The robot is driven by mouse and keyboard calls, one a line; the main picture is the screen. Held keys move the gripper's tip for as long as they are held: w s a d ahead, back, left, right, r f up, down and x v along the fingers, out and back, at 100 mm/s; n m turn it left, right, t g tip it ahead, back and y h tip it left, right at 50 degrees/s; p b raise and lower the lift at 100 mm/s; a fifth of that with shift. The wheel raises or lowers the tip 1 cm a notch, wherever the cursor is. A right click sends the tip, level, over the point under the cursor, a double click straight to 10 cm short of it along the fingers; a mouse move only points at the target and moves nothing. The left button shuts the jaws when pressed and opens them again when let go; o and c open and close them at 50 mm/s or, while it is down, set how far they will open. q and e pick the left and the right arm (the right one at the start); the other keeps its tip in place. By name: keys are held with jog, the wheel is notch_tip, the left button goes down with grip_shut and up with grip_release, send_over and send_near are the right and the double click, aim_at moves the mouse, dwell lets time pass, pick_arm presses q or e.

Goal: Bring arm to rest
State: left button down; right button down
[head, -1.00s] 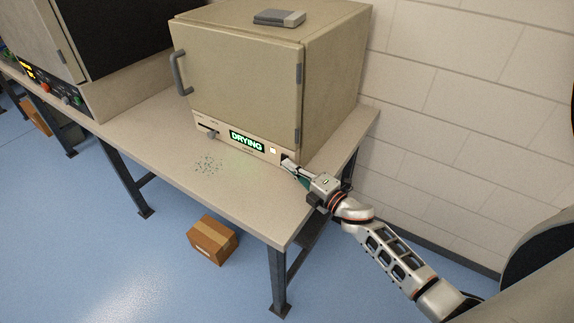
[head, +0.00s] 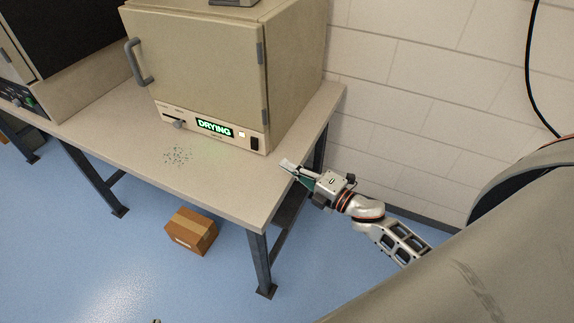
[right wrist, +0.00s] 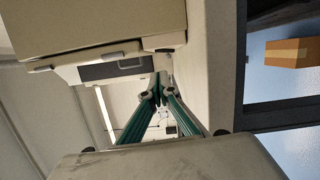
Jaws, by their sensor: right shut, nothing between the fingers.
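My right gripper (head: 287,164) is shut and empty. In the head view it sits over the right front edge of the table, apart from the beige drying cabinet. The right wrist view shows its green fingers (right wrist: 157,100) together at the tips, with the cabinet (right wrist: 95,25) at upper left. The cabinet (head: 205,65) has its door closed, and its lit display (head: 214,128) reads DRYING. A dark switch (head: 255,144) is at the right end of its panel, with a small lit square button beside it. My left gripper is not in view.
The table (head: 225,190) has bare room in front of the cabinet, with small dark specks (head: 177,155) on it. A cardboard box (head: 191,231) stands on the blue floor below. A white block wall (head: 400,120) is at the right. Another machine (head: 90,50) stands at the left.

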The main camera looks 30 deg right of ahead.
jog(key=s+d+m+g+h, duration=0.2)
jog(key=s+d+m+h, duration=0.4)
jog(key=m+h, duration=0.45)
jog(key=s+d+f+m+g+h, duration=0.25)
jog(key=s+m+g, duration=0.4)
jog(key=s, duration=0.95)
jog(key=w+a+f+m+t+y, duration=0.1)
jog(key=a+f+m+t+y, duration=0.1)
jog(key=a+f+y, duration=0.6)
jog(key=a+f, duration=0.5)
jog(key=a, duration=0.2)
jog(key=shift+w+a+f+t, duration=0.25)
jog(key=shift+w+f+t, duration=0.1)
